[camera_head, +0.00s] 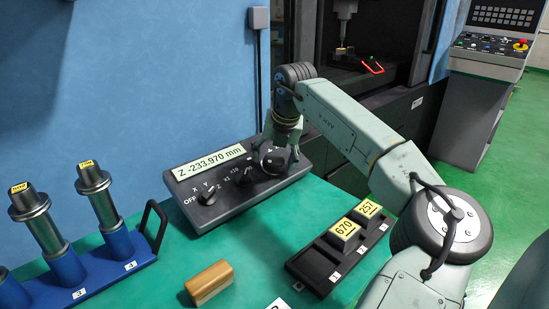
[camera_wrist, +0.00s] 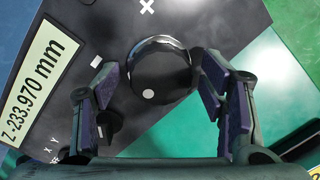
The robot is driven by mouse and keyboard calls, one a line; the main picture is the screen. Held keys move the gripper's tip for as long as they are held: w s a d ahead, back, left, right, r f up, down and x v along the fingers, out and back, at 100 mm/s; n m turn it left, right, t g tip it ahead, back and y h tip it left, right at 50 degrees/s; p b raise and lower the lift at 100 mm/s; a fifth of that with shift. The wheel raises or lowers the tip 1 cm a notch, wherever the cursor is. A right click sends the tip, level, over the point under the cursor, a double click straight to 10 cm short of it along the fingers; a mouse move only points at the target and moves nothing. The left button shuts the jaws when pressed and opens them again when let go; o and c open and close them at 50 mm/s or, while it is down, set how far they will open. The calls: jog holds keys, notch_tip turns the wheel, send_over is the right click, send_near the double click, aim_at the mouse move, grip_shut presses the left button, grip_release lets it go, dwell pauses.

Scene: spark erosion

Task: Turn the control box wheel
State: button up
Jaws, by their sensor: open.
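The control box (camera_head: 215,205) is a dark grey panel on the green table, with a display reading Z -233.970 mm. Its round black wheel (camera_head: 274,163) is at the right end of the panel. In the wrist view the wheel (camera_wrist: 162,70) has a scalloped rim and a white dot near its lower left edge. My gripper (camera_head: 283,150) is over the wheel. In the wrist view my open gripper (camera_wrist: 160,85) has one finger on either side of the wheel, and gaps show between the pads and the rim. In the head view the fingers partly hide the wheel.
Smaller knobs (camera_head: 206,196) sit left of the wheel on the panel. A black tray (camera_head: 312,265) with yellow-labelled blocks stands to the right. A wooden block (camera_head: 209,283) lies in front. A blue rack (camera_head: 105,265) with upright metal cylinders is at the left.

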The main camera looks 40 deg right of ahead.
jog(key=shift+r, duration=0.1)
jog(key=v, duration=1.1)
jog(key=shift+r, duration=0.45)
jog(key=shift+s, duration=0.15)
dwell(0.4)
